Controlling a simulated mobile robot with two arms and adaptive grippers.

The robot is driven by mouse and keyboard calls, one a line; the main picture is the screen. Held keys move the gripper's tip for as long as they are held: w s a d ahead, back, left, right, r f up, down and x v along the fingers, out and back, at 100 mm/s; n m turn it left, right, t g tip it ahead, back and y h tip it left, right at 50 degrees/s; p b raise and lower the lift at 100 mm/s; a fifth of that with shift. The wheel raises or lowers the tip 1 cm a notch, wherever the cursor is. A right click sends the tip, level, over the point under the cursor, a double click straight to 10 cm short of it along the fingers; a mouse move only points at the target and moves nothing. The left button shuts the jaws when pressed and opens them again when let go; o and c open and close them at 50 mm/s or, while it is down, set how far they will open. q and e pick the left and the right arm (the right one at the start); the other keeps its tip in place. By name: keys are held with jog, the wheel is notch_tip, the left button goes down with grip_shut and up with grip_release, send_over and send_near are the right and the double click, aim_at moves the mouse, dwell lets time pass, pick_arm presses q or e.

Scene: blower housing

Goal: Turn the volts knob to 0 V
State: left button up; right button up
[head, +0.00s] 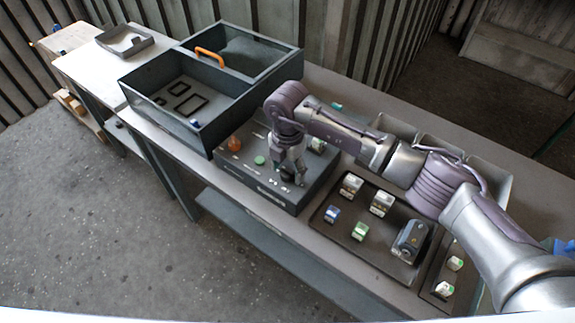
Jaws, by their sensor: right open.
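The dark control box (289,200) stands on the long bench. An orange-red knob or button (234,143) and a green button (259,160) are on its left part. My right gripper (290,178) points down over the right front part of the box. A dark round knob (287,175) shows between or just under its fingertips, partly hidden by them. I cannot tell whether the fingers touch it. The knob's pointer and volts markings are too small to read. A whitish part (317,145) shows on the box behind the gripper. My left gripper is not in view.
A large dark bin (163,118) with an orange handle (209,56) stands left of the box. A dark tray (338,244) to the right holds several small blocks and a grey device (411,239). Grey bins stand behind my right arm. Floor in front is clear.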

jog(key=c, duration=1.1)
jog(key=shift+f+n+b, duration=0.2)
jog(key=shift+n+b, duration=0.6)
jog(key=shift+b, duration=0.35)
jog(key=shift+c, duration=0.2)
jog(key=n+b, duration=1.2)
jog(key=b, duration=0.2)
jog(key=shift+n, duration=0.3)
jog(key=n+b, duration=0.2)
jog(key=shift+w+n, duration=0.1)
jog(key=shift+n, duration=0.3)
jog(key=n+b, duration=0.2)
jog(key=n, duration=0.2)
jog(key=shift+r, duration=0.15)
jog(key=n+b, duration=0.2)
jog(key=n, duration=0.7)
jog(key=shift+r+b, duration=0.1)
jog(key=shift+b, duration=0.25)
jog(key=n, duration=0.5)
jog(key=shift+n, duration=0.4)
